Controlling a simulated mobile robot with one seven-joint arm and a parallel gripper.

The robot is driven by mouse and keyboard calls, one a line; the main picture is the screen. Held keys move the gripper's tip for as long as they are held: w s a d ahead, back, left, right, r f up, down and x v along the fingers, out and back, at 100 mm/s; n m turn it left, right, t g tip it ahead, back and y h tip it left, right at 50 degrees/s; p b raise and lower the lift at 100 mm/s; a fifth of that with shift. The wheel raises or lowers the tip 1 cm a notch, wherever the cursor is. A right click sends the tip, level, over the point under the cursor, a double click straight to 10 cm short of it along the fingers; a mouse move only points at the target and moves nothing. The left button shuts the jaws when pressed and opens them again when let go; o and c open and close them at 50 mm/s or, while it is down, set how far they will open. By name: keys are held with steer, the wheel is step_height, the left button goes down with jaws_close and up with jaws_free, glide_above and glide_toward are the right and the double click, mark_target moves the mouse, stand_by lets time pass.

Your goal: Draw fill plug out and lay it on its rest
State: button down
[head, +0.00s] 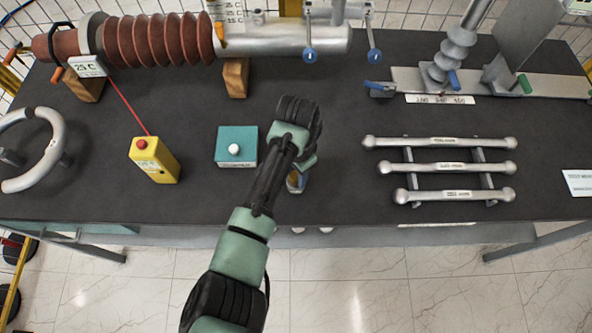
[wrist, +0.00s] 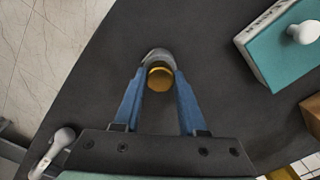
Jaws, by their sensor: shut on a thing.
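My gripper (wrist: 160,72) has its two blue fingers closed on a small round piece with a brass-coloured end and a grey part beyond it. I take this piece to be the fill plug (wrist: 159,80). In the head view my gripper (head: 297,183) is near the front edge of the dark table, right of the teal box (head: 236,146). My own arm hides much of it there. I cannot tell whether the plug touches the table or a rest beneath it.
The teal box with a white knob shows at upper right in the wrist view (wrist: 280,50). A yellow box (head: 155,160) stands left of it. A rack of metal bars (head: 440,168) lies to the right. The ribbed bushing (head: 160,40) lies along the back on wooden blocks.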

steer(key=shift+c, duration=2)
jaws_free()
steer(key=shift+r, duration=0.1)
step_height(320, 180, up, 13)
steer(key=b, duration=0.1)
steer(key=shift+d, duration=0.1)
